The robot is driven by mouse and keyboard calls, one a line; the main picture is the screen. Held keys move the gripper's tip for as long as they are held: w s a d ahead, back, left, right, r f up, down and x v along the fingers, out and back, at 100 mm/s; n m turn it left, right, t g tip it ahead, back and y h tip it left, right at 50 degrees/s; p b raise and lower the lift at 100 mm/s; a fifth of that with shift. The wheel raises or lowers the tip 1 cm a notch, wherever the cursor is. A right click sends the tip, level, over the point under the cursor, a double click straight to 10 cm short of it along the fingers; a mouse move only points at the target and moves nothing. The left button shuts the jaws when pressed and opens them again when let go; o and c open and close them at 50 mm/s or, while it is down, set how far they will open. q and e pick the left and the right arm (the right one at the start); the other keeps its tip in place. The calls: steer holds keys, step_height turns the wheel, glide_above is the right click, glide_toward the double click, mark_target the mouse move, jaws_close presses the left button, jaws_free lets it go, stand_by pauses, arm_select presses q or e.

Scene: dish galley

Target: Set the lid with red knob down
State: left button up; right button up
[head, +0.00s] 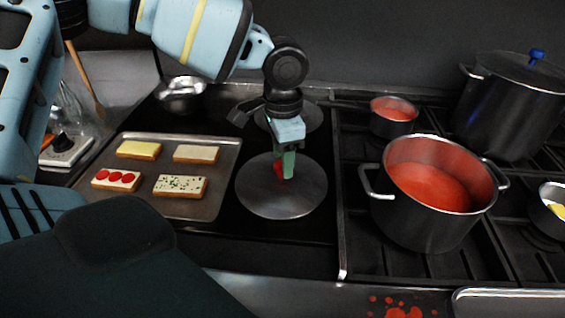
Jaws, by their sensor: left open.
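The lid with red knob (302,205) is a round grey metal disc lying flat on the dark cooktop in the middle of the head view. Its red knob (281,173) shows partly at the fingertips. My left gripper (285,168) comes down from above, with its fingers at the knob. It is open; whether a finger still touches the knob cannot be told. My right gripper is not in view.
A baking tray (222,178) with several topped toasts lies left of the lid. An open pot (420,225) of red sauce stands right, with a saucepan (393,127) behind it. A tall pot (505,115) has a blue-knobbed lid. Red splatter (402,311) marks the front counter.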

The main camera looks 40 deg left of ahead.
arm_select(q)
step_height(320, 180, up, 10)
steer(key=shift+f, duration=0.25)
stand_by(0.3)
